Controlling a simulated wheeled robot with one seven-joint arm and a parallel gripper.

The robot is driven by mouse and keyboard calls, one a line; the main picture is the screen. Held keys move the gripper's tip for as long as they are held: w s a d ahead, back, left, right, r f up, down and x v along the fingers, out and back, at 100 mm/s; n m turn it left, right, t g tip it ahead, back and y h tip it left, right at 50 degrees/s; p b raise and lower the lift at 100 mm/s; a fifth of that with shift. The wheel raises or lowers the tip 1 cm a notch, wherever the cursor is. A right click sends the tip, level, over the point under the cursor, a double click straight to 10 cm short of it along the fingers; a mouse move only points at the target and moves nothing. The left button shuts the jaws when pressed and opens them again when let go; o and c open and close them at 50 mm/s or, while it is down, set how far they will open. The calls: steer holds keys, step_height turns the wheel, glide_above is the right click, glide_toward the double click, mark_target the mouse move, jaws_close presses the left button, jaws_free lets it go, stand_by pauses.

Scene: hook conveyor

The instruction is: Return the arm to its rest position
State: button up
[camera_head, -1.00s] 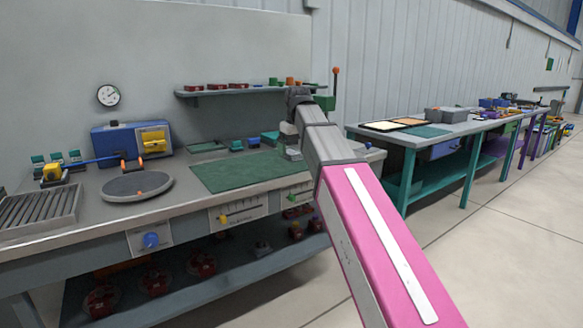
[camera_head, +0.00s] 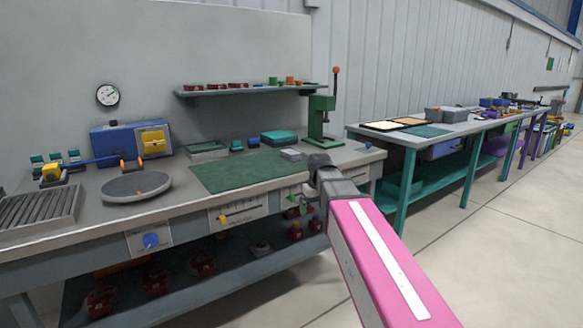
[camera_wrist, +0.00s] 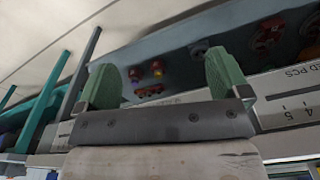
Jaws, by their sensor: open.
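My arm (camera_head: 380,265) comes in from the lower right of the head view, its pink link ending in a dark grey joint at the front edge of the workbench (camera_head: 90,207). Past that joint the arm is mostly hidden, and the fingers are hard to make out there. In the wrist view my gripper (camera_wrist: 166,82) shows two green fingers set wide apart with nothing between them. Beyond them are the bench's front panel and its lower shelf with several red parts, out of the fingers' reach as far as I can see.
The bench holds a green mat (camera_head: 238,170), a round grey turntable (camera_head: 136,185), a blue box (camera_head: 118,143) and a green press (camera_head: 321,122). A wall shelf (camera_head: 245,90) hangs above. A teal-legged table (camera_head: 410,140) stands to the right. Floor is clear at right.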

steer(key=s+d+f+m, duration=0.1)
steer(key=s+d+f, duration=0.2)
steer(key=f, duration=0.4)
steer(key=s+d+f+m, duration=0.1)
steer(key=s+d+f, duration=0.2)
steer(key=s+f, duration=0.3)
steer(key=s+d+f+m, duration=0.2)
steer(key=s+d+f, duration=0.2)
steer(key=f, duration=0.6)
steer(key=shift+s+f+g, duration=0.15)
steer(key=shift+s+g, duration=0.25)
steer(key=shift+s, duration=0.35)
